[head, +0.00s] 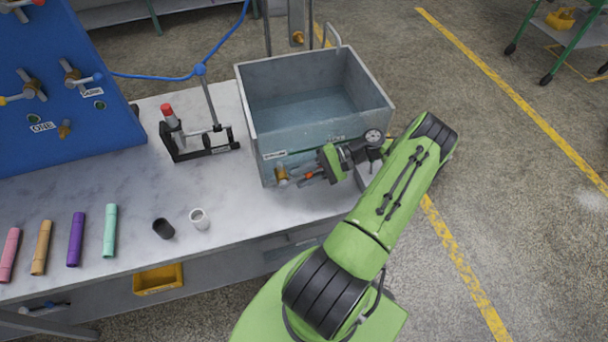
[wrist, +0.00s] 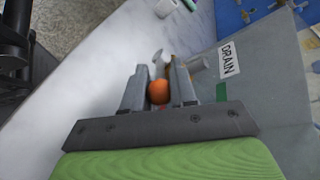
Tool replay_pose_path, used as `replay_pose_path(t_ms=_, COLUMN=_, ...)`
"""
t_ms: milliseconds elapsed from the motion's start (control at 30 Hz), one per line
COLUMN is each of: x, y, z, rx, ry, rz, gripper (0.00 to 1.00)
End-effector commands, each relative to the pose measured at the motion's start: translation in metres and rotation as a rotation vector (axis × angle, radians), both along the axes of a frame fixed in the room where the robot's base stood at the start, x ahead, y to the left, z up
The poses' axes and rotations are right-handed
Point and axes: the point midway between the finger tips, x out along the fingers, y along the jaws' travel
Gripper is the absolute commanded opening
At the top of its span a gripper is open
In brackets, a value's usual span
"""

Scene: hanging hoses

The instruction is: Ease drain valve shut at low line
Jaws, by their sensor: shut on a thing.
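The drain valve has an orange knob (wrist: 158,92), which sits between the fingers of my gripper (wrist: 159,88) in the wrist view. My gripper is shut on this knob. Grey metal valve parts (wrist: 196,65) show just beyond the fingers, beside a wall label reading DRAIN (wrist: 229,60). In the head view, my gripper (head: 310,175) is at the low front of the grey tank (head: 278,143), next to the brass end (head: 282,176) of the valve. My wrist hides part of the valve, and its exact handle angle is unclear.
A black stand with a red-topped lever (head: 195,145) is left of the tank. Two small cups (head: 200,218) and several coloured tubes (head: 76,240) lie on the bench (head: 135,265). A blue panel (head: 60,100) with valves stands at left. A blue hose (head: 150,77) crosses behind.

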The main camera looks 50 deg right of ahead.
Motion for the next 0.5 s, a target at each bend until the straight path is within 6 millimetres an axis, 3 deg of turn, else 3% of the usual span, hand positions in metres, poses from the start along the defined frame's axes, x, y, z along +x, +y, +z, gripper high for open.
replay_pose_path(t_ms=167, x=-0.0004, y=-0.0002, z=-0.0008, rx=0.000, ry=0.004, rz=-0.001, gripper=0.00)
replay_pose_path(t_ms=200, x=-0.0004, y=-0.0002, z=-0.0008, rx=-0.001, ry=0.004, rz=-0.001, gripper=0.28)
replay_pose_path(t_ms=300, x=-0.0004, y=-0.0002, z=-0.0008, rx=0.000, ry=0.004, rz=-0.001, gripper=0.43)
replay_pose_path(t_ms=367, x=-0.0002, y=-0.0001, z=-0.0006, rx=0.000, ry=0.004, rz=-0.001, gripper=0.51)
replay_pose_path(t_ms=500, x=-0.0001, y=0.0001, z=-0.0004, rx=0.000, ry=0.002, rz=-0.001, gripper=0.51)
